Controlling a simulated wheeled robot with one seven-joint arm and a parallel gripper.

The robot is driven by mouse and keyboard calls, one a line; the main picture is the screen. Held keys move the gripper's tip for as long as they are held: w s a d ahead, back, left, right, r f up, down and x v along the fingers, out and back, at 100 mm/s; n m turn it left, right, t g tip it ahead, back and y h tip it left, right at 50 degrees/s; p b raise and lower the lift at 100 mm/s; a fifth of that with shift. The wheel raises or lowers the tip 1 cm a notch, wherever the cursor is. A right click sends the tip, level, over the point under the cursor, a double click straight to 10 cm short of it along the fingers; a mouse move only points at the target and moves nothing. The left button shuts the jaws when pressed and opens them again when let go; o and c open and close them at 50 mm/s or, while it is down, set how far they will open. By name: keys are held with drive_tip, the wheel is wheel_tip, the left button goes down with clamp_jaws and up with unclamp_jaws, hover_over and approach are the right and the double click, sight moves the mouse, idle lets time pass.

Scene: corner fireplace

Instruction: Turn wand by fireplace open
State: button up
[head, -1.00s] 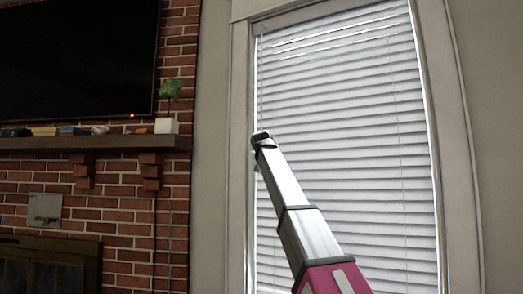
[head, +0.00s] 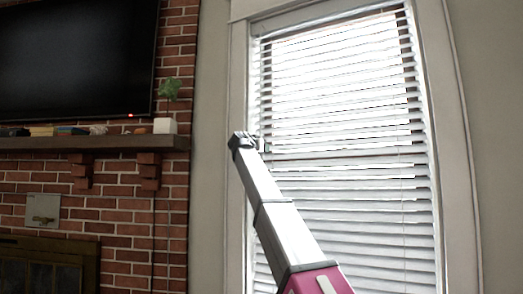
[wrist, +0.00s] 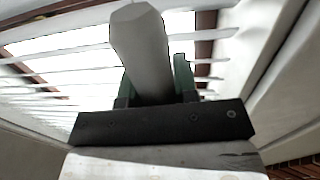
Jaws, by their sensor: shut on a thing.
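The window blinds (head: 345,190) hang in the white window frame right of the fireplace. Their slats are tilted, with bright light through the gaps, most in the upper half. The wand (wrist: 140,50) is a pale grey faceted rod, large in the wrist view. It stands between the green-edged fingers of my gripper (wrist: 155,85), which is shut on it. In the head view my gripper (head: 262,143) is at the left edge of the blinds, mostly hidden by my arm. The wand cannot be made out clearly there.
The brick fireplace (head: 125,235) is at the left. A wooden mantel (head: 95,143) holds small items and a potted plant (head: 168,100). A dark television (head: 75,60) hangs above it. Bare wall (head: 212,130) lies between the bricks and the window frame (head: 455,160).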

drive_tip(key=shift+s+d+m+g+h, duration=0.1)
drive_tip(key=shift+s+m+g+h, duration=0.1)
drive_tip(key=shift+m+g+h, duration=1.45)
drive_tip(key=shift+s+d+m+g+h, duration=0.15)
drive_tip(key=shift+m+g+h, duration=1.1)
drive_tip(key=shift+g, duration=0.75)
drive_tip(key=shift+s+d+m+g+h, duration=0.1)
drive_tip(key=shift+s+m+g+h, duration=0.1)
drive_tip(key=shift+m+g+h, duration=1.3)
drive_tip(key=shift+m+g, duration=0.3)
drive_tip(key=shift+g, duration=0.35)
drive_tip(key=o, duration=0.9)
drive_tip(key=v, duration=1)
drive_tip(key=shift+s+a+r, duration=0.1)
drive_tip(key=shift+s+a, duration=0.05)
drive_tip(key=shift+a, duration=0.2)
